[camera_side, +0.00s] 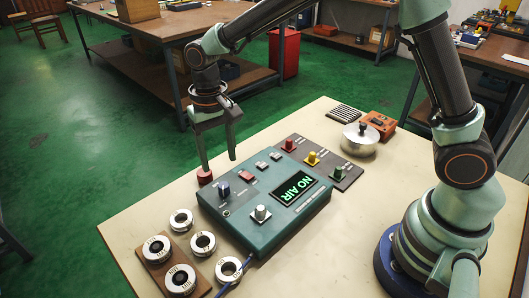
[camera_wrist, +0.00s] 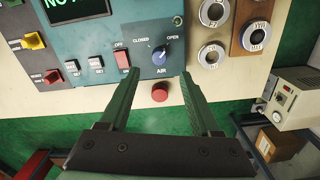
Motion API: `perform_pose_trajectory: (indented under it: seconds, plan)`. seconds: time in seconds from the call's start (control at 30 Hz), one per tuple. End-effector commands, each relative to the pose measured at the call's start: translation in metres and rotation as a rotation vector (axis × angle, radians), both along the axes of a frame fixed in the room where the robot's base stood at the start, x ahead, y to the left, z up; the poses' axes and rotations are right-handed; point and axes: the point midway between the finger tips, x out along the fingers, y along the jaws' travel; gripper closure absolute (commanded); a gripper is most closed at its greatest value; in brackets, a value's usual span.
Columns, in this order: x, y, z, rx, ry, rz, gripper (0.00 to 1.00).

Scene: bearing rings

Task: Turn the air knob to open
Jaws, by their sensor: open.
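The air knob (camera_wrist: 159,54) is a blue knob on the teal control box, between the printed words CLOSED and OPEN, with AIR below it. A pale mark shows near its upper edge; I cannot tell exactly which way it points. In the side view the knob (camera_side: 223,189) stands at the box's left end. The box display (camera_side: 296,187) reads NO AIR in green. My gripper (camera_side: 218,165) is open and empty, above the box's far left edge. In the wrist view its fingertips (camera_wrist: 158,73) lie on either side of the line to the knob, apart from it.
A red button (camera_wrist: 160,92) sits just beyond the box edge, close to one finger in the side view. A red switch (camera_wrist: 122,57) is beside the knob. Several steel rings (camera_side: 181,220) lie left of the box. A lidded metal pot (camera_side: 360,138) stands at the back right.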

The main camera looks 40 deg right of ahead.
Motion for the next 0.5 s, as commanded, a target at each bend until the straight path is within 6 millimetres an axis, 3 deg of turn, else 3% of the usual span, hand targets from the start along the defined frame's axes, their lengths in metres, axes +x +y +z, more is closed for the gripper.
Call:
perform_pose_trajectory:
  seconds: [0.2,0.5]
  plan:
    - [0.001,0.001,0.031,0.001,-0.002,0.001,0.36]
    - [0.0,0.001,0.04,0.0,0.0,0.001,0.36]
